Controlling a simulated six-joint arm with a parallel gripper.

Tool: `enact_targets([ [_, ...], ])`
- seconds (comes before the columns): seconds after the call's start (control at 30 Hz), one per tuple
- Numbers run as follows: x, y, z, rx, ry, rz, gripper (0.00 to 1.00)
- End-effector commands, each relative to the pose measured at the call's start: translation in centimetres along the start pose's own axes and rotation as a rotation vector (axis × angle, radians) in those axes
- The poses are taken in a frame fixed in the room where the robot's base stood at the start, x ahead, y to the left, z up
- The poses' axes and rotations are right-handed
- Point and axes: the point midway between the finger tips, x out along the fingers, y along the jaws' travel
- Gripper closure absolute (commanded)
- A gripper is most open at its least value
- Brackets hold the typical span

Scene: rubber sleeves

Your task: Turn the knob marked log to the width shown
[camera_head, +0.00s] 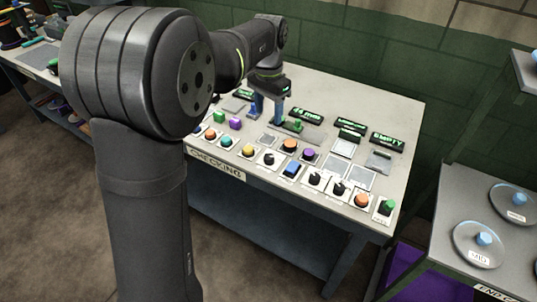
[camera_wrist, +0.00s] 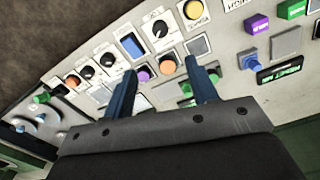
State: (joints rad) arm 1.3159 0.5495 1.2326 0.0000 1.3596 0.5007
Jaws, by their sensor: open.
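My gripper (camera_head: 267,118) is over the checking bench, its two blue fingers apart and empty; in the wrist view (camera_wrist: 161,70) its fingers frame a purple button (camera_wrist: 143,74) and an orange button (camera_wrist: 168,64). Several black knobs with white pointers sit on white plates. One (camera_head: 268,158) stands alone; it shows in the wrist view (camera_wrist: 160,30) beyond the fingertips. Two more (camera_head: 315,179) (camera_head: 340,187) are farther right, near the front edge. My gripper touches no knob. No width is legible.
A blue rectangular button (camera_head: 292,169) sits between the knobs. Coloured buttons, grey pads and green-lit displays (camera_head: 387,140) crowd the bench (camera_head: 405,105). A grey shelf (camera_head: 440,228) with round plates stands at the right. The bench's back right is clear.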

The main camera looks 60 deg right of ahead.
Motion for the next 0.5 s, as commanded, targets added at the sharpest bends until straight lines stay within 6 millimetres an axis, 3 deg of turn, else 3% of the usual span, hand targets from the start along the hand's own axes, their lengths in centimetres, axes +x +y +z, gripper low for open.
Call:
enact_targets([
  [0.27, 0.8, 0.0, 0.0, 0.132, -0.001, 0.001, 0.47],
  [0.5, 4.9, 0.0, 0.1, 0.130, -0.004, 0.003, 0.47],
])
